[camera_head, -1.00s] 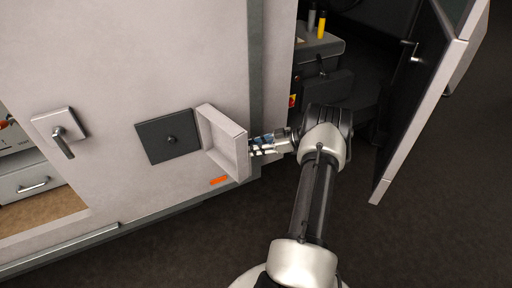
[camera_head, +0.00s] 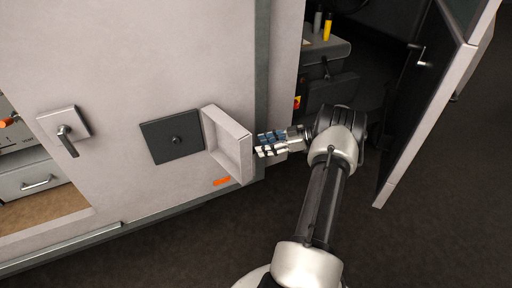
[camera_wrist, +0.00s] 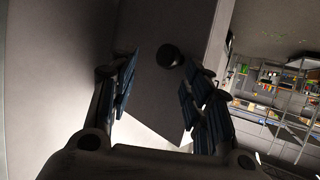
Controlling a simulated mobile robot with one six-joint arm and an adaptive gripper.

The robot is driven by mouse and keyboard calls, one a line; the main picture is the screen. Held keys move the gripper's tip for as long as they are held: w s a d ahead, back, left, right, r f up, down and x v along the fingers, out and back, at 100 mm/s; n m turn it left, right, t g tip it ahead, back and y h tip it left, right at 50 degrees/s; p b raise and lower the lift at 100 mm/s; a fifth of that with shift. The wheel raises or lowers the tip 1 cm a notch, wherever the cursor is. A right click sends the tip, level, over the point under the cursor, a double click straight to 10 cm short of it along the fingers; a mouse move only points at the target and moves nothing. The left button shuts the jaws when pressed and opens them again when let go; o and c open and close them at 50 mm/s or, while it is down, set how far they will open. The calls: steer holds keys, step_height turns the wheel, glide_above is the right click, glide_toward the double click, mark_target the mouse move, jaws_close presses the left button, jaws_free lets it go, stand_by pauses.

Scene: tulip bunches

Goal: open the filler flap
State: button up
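The filler flap (camera_head: 229,143), a pale shallow box-shaped door, stands swung open to the right of a dark square panel (camera_head: 173,138) with a small black knob in the pale vehicle wall. My gripper (camera_head: 262,145) is just right of the flap, on its outer side, with its fingers spread. In the wrist view my gripper (camera_wrist: 161,66) is open and empty. A round dark knob (camera_wrist: 168,55) on a grey surface (camera_wrist: 178,95) shows between the fingertips; a small gap to the fingers seems visible. I cannot tell whether any finger touches the flap.
A latch handle (camera_head: 66,136) is on the wall at left, beside an opening with a drawer (camera_head: 32,184). An open door (camera_head: 425,110) stands at right beyond my arm. An orange mark (camera_head: 222,181) is below the flap. Dark floor is free in front.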

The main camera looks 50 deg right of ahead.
steer(key=v, duration=0.7)
steer(key=shift+s, duration=0.35)
steer(key=shift+d+r, duration=0.1)
steer(key=shift+r, duration=0.05)
